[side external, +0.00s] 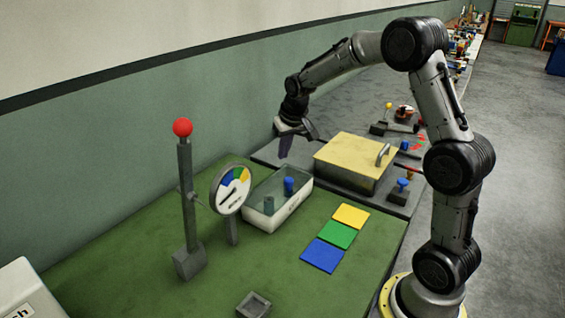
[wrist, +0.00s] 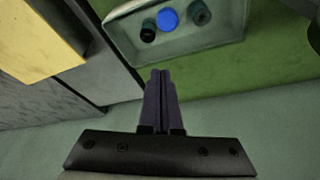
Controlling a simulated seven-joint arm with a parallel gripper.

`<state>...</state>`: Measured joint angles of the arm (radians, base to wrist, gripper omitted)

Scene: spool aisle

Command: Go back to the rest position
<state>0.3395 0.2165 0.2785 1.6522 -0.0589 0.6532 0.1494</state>
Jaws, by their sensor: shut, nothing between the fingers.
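My gripper (side external: 286,146) hangs pointing down in the side external view, above the back of the work surface near the wall. It is left of the yellow-lidded box and behind the grey bin. In the wrist view my gripper's two dark fingers (wrist: 160,75) are together with nothing between them. The fingertips appear near the outer edge of the bin (wrist: 185,58); I cannot tell how far above it they are.
The grey bin (side external: 263,222) holds a blue spool (side external: 289,186) and dark ones. The box with a yellow lid (side external: 345,150) has a handle. A red-topped post (side external: 186,200) and a round gauge (side external: 231,190) stand left. Yellow, green (side external: 337,234) and blue squares lie in front.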

